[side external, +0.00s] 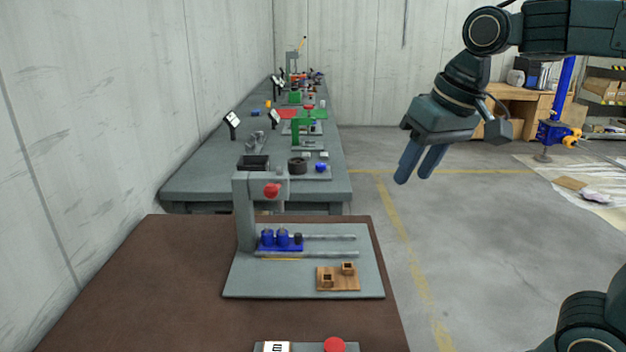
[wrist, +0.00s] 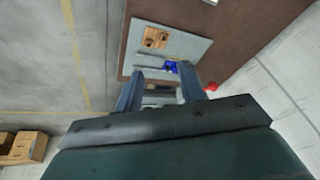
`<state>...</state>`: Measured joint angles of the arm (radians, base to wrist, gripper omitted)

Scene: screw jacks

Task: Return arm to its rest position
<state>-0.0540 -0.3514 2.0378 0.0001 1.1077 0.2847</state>
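My gripper (side external: 413,178) hangs in the air to the right of the brown table (side external: 130,300), above the concrete floor. Its two fingers point down and slightly left. In the wrist view my gripper (wrist: 159,77) has its fingers apart, with nothing held between them. On the table, a grey plate (side external: 240,283) carries a grey upright stand (side external: 244,215) with a red knob (side external: 272,190). Blue parts (side external: 275,239) sit on the plate by two rods. A wooden block (side external: 338,284) with two small square sockets lies at the plate's front right.
A long grey bench (side external: 190,185) with several fixtures runs behind the table. A red button (side external: 335,345) is at the table's front edge. A wooden desk (side external: 515,100) and a blue post (side external: 563,90) stand back right. Open floor surrounds my gripper.

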